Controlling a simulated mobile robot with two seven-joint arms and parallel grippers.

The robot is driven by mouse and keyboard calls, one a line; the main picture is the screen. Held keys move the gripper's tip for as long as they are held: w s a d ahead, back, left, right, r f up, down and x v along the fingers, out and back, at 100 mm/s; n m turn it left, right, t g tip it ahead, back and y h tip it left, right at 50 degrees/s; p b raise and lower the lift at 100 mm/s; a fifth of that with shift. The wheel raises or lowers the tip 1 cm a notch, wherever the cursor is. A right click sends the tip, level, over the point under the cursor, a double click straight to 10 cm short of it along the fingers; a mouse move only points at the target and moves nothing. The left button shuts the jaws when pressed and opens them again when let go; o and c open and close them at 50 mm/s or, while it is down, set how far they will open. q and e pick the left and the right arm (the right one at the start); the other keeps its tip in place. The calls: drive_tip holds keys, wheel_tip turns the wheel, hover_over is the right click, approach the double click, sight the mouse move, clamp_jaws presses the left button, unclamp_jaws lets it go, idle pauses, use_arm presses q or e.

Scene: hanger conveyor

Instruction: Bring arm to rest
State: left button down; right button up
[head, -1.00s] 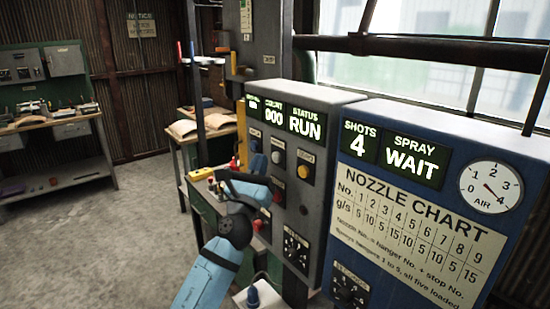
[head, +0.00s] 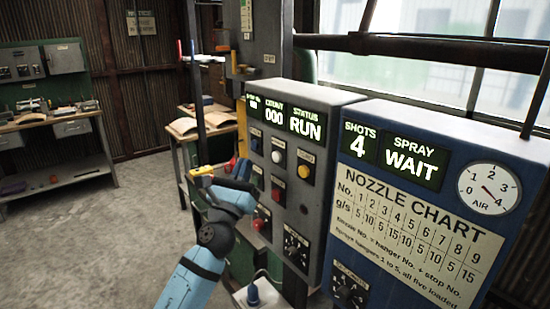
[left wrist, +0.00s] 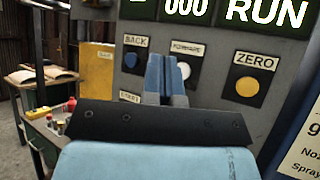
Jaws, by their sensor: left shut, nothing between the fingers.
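My left arm comes in from the bottom of the head view. Its gripper (head: 242,166) is in front of the left part of the grey control panel (head: 334,130), near its buttons. In the left wrist view the two blue fingers (left wrist: 167,72) are together and empty. They point at the panel between the blue BACK button (left wrist: 131,63) and the white button (left wrist: 183,70), which they partly cover. I cannot tell the gap to the panel. The panel display (head: 287,117) reads 000 and RUN. My right gripper is not in view.
A blue cabinet (head: 345,225) with a nozzle chart, an air gauge (head: 490,188) and the readings 4 and WAIT stands on the right. A table with an open book (head: 200,124) is behind the arm. A workbench (head: 50,122) stands at far left. The floor between is clear.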

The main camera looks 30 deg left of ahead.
use_arm(q)
drive_tip(key=s+d+f+n+g+h+p, duration=0.1)
drive_tip(key=s+d+f+n+g, duration=0.1)
drive_tip(key=f+n, duration=0.4)
drive_tip(key=s+d+f+n+g+h, duration=0.15)
drive_tip(key=f+n, duration=0.25)
drive_tip(key=f, duration=0.5)
drive_tip(key=s+d+f+n+g+p, duration=0.1)
drive_tip(key=s+d+f+n+g, duration=0.15)
drive_tip(key=f+n, duration=0.35)
drive_tip(key=s+d+f+n+g+h, duration=0.2)
drive_tip(key=s+d+f+n+g, duration=0.2)
drive_tip(key=s+f+n, duration=0.3)
drive_tip(key=s+d+f+n+g+h+p, duration=0.1)
drive_tip(key=s+d+f+n+g+h, duration=0.1)
drive_tip(key=s+d+f+n+g, duration=0.2)
drive_tip(key=s+d+f+n, duration=0.3)
drive_tip(key=s+f+n, duration=0.1)
drive_tip(key=s+f, duration=0.4)
drive_tip(key=shift+f, duration=0.95)
